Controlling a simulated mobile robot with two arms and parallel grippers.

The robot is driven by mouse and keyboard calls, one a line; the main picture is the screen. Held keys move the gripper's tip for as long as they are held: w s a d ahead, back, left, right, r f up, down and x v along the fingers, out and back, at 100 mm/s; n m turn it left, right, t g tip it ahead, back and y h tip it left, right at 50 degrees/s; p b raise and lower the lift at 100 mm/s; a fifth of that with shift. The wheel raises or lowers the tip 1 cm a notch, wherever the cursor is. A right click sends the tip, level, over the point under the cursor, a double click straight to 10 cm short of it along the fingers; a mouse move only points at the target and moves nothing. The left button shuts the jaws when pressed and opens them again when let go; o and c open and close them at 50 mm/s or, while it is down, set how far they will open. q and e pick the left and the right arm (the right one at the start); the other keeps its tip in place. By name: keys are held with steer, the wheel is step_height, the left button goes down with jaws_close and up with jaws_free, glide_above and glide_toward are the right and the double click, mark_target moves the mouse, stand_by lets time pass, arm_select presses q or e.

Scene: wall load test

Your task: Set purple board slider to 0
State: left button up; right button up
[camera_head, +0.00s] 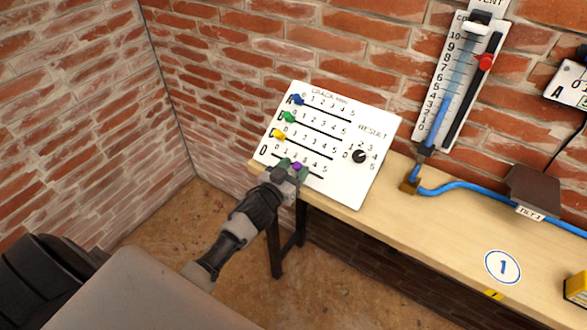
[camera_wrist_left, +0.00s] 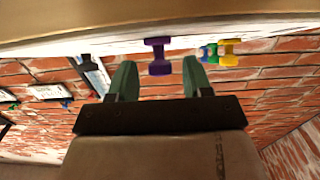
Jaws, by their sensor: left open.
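The white board (camera_head: 377,127) stands tilted on the left end of the wooden bench, with slider rows A to D. The purple slider (camera_head: 297,167) sits in the lowest row, D, near the middle of its scale; the gripper partly hides the numbers there. My left gripper (camera_head: 291,164) is open at this slider. In the left wrist view the purple slider (camera_wrist_left: 158,57) shows between the two green fingertips (camera_wrist_left: 158,66), with gaps on both sides. I cannot tell how deep it sits between them. My right gripper is not in view.
Blue (camera_head: 297,99), green (camera_head: 288,117) and yellow (camera_head: 278,134) sliders sit at the 0 ends of the rows above. A black result dial (camera_head: 359,156) is on the board's right. A gauge with a red slider (camera_head: 485,62) hangs on the brick wall. The bench (camera_head: 400,215) has bare room in front.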

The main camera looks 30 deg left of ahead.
mark_target(263, 155)
arm_select(q)
jaws_close()
steer(key=a, duration=0.9)
steer(key=shift+w+a, duration=0.1)
steer(key=shift+w, duration=0.2)
steer(key=shift+a+r, duration=0.1)
steer(key=shift+a, duration=0.25)
jaws_free()
steer(key=shift+a, duration=0.15)
steer(key=shift+s, duration=0.45)
steer(key=s+b, duration=0.1)
steer(key=s, duration=0.8)
steer(key=shift+s+a, duration=0.4)
